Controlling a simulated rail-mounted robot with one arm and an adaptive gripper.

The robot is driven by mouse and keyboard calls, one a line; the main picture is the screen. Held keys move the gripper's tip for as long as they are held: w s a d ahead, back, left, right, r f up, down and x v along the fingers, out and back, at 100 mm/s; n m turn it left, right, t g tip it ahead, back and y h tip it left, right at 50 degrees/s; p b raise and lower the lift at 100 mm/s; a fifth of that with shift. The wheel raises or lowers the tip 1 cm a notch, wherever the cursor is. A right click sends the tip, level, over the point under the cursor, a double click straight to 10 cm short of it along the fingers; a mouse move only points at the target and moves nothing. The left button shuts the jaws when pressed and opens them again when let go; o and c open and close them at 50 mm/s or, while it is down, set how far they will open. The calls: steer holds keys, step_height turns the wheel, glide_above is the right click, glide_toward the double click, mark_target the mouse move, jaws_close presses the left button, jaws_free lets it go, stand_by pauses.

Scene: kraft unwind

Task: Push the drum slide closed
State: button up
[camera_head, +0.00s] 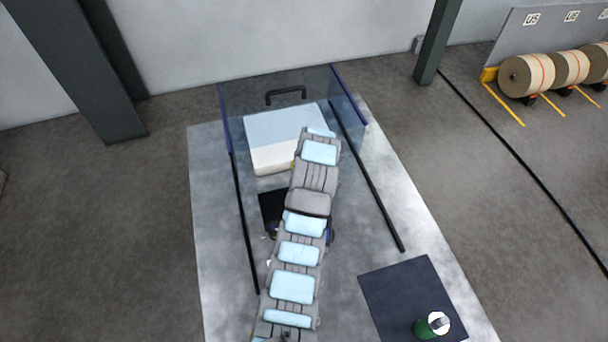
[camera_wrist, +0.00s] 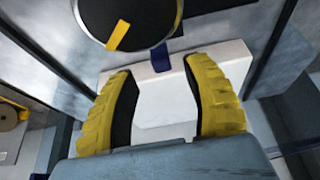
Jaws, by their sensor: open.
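The slide appears to be the clear bluish panel unit (camera_head: 240,98) at the far end of the grey table, with dark rails (camera_head: 372,185) running toward me on both sides. A black handle (camera_head: 287,93) shows at it. My arm reaches over the table to this block. My gripper is mostly hidden under the arm in the head view. In the wrist view my gripper (camera_wrist: 158,70) has its yellow fingers wide apart, with a white block (camera_wrist: 165,100) behind them; contact cannot be told.
A dark round disc (camera_wrist: 125,12) with a yellow mark is just beyond the fingertips. A dark mat (camera_head: 395,290) with a green and white cylinder (camera_head: 432,325) lies at the table's near right. Kraft rolls (camera_head: 527,76) stand far right. Pillars rise behind.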

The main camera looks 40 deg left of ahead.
steer(key=shift+b+x, duration=0.75)
steer(key=shift+x, duration=2.5)
steer(key=shift+c, duration=0.3)
jaws_close()
